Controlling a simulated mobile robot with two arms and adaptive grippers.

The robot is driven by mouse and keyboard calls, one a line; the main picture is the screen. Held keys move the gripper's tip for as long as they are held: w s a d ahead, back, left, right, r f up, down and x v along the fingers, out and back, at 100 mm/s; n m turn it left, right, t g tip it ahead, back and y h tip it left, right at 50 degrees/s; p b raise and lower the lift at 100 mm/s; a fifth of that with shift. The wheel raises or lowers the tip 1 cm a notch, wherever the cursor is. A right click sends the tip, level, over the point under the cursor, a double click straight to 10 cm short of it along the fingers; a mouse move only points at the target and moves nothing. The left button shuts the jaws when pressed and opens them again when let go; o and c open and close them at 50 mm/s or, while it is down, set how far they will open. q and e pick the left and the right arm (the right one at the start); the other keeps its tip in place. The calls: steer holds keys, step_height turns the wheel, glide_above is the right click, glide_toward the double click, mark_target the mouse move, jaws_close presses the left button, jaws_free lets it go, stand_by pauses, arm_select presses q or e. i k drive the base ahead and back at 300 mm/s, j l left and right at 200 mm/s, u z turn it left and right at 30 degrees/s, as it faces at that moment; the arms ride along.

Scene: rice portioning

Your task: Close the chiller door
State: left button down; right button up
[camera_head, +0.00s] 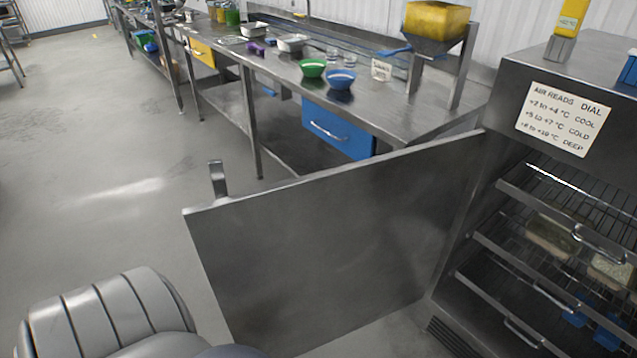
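The chiller (483,222) stands at the right with its front open. Its steel door (330,240) is swung wide open, hinged at the chiller's left side and reaching left across the middle of the view. A handle (217,178) sticks up behind the door's far left end. Inside the chiller are wire racks, drawer-like fronts with handles (600,245) and some food containers (552,237). A grey rounded part of my own body shows at the lower left, near the door's free edge. Neither of my grippers is in view.
A steel workbench (400,110) runs behind the door, with a green bowl (312,69), a blue bowl (341,80) and a blue drawer (335,130). A sign (562,119) is on the chiller. The floor (110,150) at left is clear.

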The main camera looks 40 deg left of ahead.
mark_target(293, 268)
steer(key=k+j+z, duration=0.15)
steer(key=j, duration=0.3)
steer(key=j+z, duration=0.2)
steer(key=j, duration=0.25)
steer(key=k+j+z, duration=0.15)
steer(key=j, duration=0.2)
steer(key=k+j+z, duration=0.15)
steer(key=j, duration=0.25)
steer(key=k+j+z, duration=0.35)
steer(key=j, duration=0.35)
steer(key=k, duration=0.1)
